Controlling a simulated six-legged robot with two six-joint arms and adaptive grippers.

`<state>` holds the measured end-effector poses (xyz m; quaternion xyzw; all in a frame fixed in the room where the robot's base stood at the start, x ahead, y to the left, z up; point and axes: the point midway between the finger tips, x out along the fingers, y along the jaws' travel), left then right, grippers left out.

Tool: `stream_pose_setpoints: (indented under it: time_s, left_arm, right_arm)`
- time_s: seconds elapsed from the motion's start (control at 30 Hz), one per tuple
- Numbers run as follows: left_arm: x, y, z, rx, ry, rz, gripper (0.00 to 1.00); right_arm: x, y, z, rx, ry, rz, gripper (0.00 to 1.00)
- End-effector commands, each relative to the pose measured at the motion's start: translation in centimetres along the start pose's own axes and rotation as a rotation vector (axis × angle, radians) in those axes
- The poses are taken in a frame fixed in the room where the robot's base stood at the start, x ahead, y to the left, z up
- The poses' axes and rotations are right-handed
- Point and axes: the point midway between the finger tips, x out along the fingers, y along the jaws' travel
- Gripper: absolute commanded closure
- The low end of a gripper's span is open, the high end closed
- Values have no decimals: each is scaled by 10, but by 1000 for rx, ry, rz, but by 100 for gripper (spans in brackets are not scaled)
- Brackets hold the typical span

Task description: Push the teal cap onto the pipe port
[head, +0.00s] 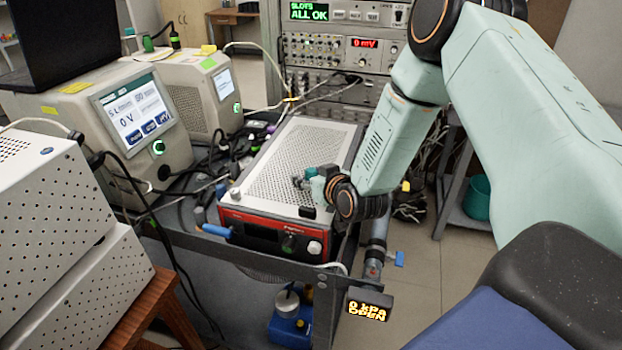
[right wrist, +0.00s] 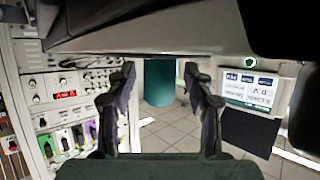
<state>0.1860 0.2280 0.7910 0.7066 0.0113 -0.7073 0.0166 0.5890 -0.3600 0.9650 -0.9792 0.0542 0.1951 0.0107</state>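My right gripper (head: 308,180) is low over the top of the red-fronted instrument (head: 265,208), pointing left. In the right wrist view my right gripper's two dark fingers (right wrist: 162,85) stand apart. A dark teal cylinder (right wrist: 160,82) shows between them with a gap on each side; I cannot tell whether it is the cap or something behind. Small teal pieces (head: 312,172) show at the gripper in the head view, too small to tell as cap or fingers. A grey pipe (head: 376,250) stands at the instrument's right; its top end is hidden behind my right wrist. My left gripper is not in view.
A blue valve handle (head: 398,258) and a display reading 0 kPa OPEN (head: 368,308) are on the pipe. A teal bucket (head: 477,197) stands at right. Monitors (head: 135,110), cables and a rack (head: 335,52) crowd the left and back. The perforated lid (head: 290,150) is mostly clear.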

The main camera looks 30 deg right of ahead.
Motion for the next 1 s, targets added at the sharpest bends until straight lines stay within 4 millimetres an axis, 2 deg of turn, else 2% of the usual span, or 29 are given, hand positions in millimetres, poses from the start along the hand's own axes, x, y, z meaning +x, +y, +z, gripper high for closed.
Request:
stream_pose_setpoints:
  time_s: [0.07,0.5,0.77,0.87,1.0]
  left_arm:
    - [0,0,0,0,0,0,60]
    - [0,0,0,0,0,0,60]
    - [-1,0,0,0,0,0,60]
    - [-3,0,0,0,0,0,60]
    - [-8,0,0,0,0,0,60]
  right_arm:
    - [0,0,0,0,0,0,57]
    - [0,0,0,0,1,0,93]
    - [-2,0,-4,1,2,1,93]
    - [-6,1,-15,2,4,1,93]
    - [-16,0,-41,3,6,1,93]
